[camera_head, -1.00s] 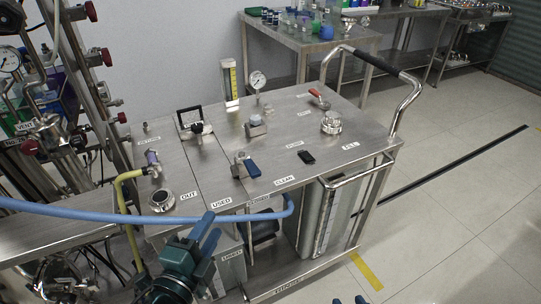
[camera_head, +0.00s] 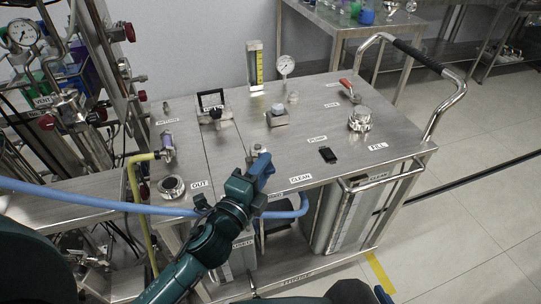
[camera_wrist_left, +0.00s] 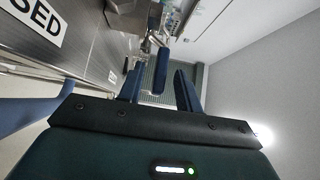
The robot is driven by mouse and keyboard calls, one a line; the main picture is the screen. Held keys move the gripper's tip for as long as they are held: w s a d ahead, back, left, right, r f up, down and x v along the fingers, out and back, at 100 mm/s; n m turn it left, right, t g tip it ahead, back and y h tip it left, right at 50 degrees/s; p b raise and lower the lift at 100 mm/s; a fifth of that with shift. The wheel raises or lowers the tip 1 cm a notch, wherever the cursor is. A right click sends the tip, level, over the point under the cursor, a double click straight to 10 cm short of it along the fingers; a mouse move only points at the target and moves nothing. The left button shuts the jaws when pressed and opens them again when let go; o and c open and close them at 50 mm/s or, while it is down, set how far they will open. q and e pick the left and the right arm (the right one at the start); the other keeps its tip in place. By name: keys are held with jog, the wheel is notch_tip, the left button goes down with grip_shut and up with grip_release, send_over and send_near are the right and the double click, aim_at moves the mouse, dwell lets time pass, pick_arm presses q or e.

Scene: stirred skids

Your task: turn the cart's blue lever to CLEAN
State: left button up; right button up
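The blue lever (camera_wrist_left: 162,70) is on a metal valve (camera_head: 258,151) on the cart's steel top (camera_head: 330,195). In the left wrist view the lever lies between and just beyond my two open left fingers, with a gap to the right finger. In the head view my left gripper (camera_head: 259,174) is over the lever and largely hides it, so its exact angle is unclear there. The CLEAN label (camera_head: 301,178) is right of the gripper. The USED label (camera_wrist_left: 35,18) shows in the left wrist view. My right gripper (camera_head: 367,293) is only partly visible at the bottom edge.
A blue hose (camera_head: 90,195) runs across the cart's front, behind my left arm. A push handle (camera_head: 455,95) rises at the right.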

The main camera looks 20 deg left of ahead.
pick_arm(q)
jog(key=shift+w+d, duration=0.2)
jog(key=shift+w, duration=0.75)
jog(key=shift+w+d, duration=0.15)
jog(key=shift+w, duration=0.8)
jog(key=shift+c, duration=0.4)
grip_shut()
